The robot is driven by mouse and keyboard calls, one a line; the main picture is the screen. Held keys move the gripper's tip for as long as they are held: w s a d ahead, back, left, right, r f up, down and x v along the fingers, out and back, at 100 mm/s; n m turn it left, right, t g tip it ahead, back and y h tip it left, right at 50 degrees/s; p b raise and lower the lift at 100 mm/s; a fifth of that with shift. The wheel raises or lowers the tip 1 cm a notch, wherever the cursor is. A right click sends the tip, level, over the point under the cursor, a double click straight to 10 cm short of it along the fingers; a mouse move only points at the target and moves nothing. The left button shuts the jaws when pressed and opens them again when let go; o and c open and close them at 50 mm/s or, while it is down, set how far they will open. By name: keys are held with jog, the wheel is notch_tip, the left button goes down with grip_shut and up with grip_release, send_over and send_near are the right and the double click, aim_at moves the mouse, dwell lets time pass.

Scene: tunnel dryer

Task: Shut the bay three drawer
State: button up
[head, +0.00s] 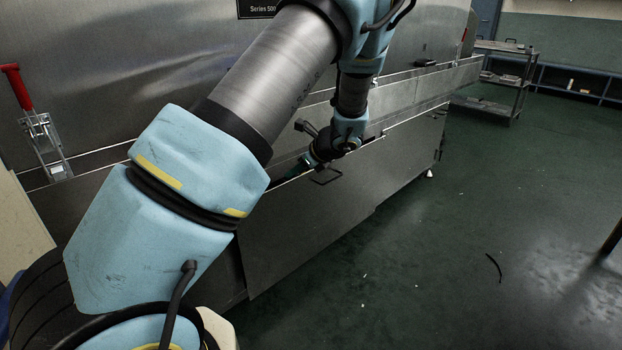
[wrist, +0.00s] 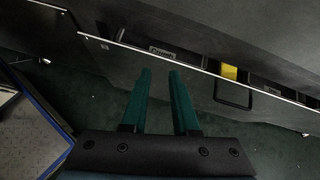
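A steel drawer front (head: 310,220) with a dark bar handle (head: 326,176) sits low on the dryer. It seems to stand a little proud of the panel to its right; I cannot tell how far. No bay number is readable on it. My gripper (head: 288,176) is at the top edge of this front, left of the handle, partly hidden by my arm in the head view. In the wrist view my gripper (wrist: 161,76) has its two green fingers apart with nothing between them. The handle (wrist: 234,97) shows right of the fingertips, apart from them.
Another low panel (head: 412,165) continues to the right. A red-handled latch (head: 40,130) is on the dryer's left. A yellow tag (wrist: 229,71) and a small label (wrist: 162,51) show behind the front's edge. A wheeled cart (head: 492,95) stands far right; the green floor (head: 450,230) is mostly clear.

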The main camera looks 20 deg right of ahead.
jog(key=shift+o, duration=0.8)
jog(key=w+d+n+g, duration=0.2)
jog(key=w+d+n, duration=0.2)
jog(key=w+n, duration=0.3)
jog(key=shift+w+d+f+n+y, duration=0.15)
jog(key=shift+w+d+n+y, duration=0.2)
jog(key=shift+n, duration=0.25)
jog(key=n+g+h, duration=0.4)
jog(key=n+h, duration=0.1)
jog(key=n, duration=0.2)
send_near(328, 176)
jog(key=s+a+r, duration=0.1)
jog(key=s+r, duration=0.3)
jog(key=s, duration=0.2)
jog(key=shift+y, duration=0.25)
jog(key=f, duration=0.3)
jog(key=w+f+b, duration=0.1)
jog(key=f, duration=0.3)
jog(key=w+a+f, duration=0.1)
jog(key=f, duration=0.2)
jog(key=shift+a+f, duration=0.1)
jog(key=shift+f, duration=0.15)
jog(key=shift+c, duration=0.4)
grip_shut()
